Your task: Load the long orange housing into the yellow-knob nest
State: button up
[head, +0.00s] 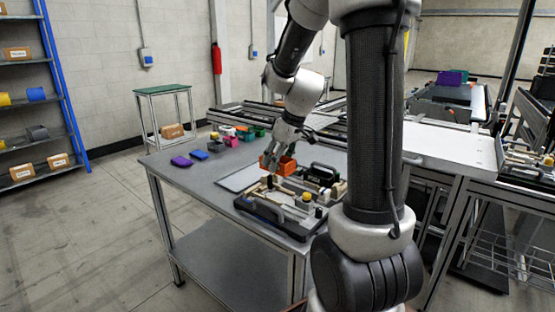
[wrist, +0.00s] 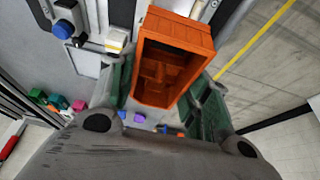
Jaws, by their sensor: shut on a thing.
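The long orange housing (head: 288,166) is held in my gripper (head: 278,160) above the worktable, just over the far side of a dark fixture pallet (head: 264,212). In the wrist view the housing (wrist: 146,68) sits between the two green-padded fingers of my gripper (wrist: 165,100), its open hollow facing the camera. A yellow knob (head: 306,196) stands on the pallet near its front right, to the right of and nearer than the housing. The nest floor beside this knob cannot be made out. The housing's underside is hidden.
Purple (head: 181,162) and blue (head: 199,155) parts lie at the table's left, with several coloured parts along its back edge. A pale flat plate (head: 238,180) lies left of the pallet. A black handle (head: 326,170) rises behind it. The front left tabletop is clear.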

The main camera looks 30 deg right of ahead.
jog(key=shift+w+f, duration=0.1)
jog(key=shift+f, duration=3.65)
jog(key=shift+f, duration=0.3)
jog(key=shift+f, duration=0.5)
jog(key=o, duration=1.2)
jog(key=shift+c, duration=0.2)
jog(key=v, duration=1.2)
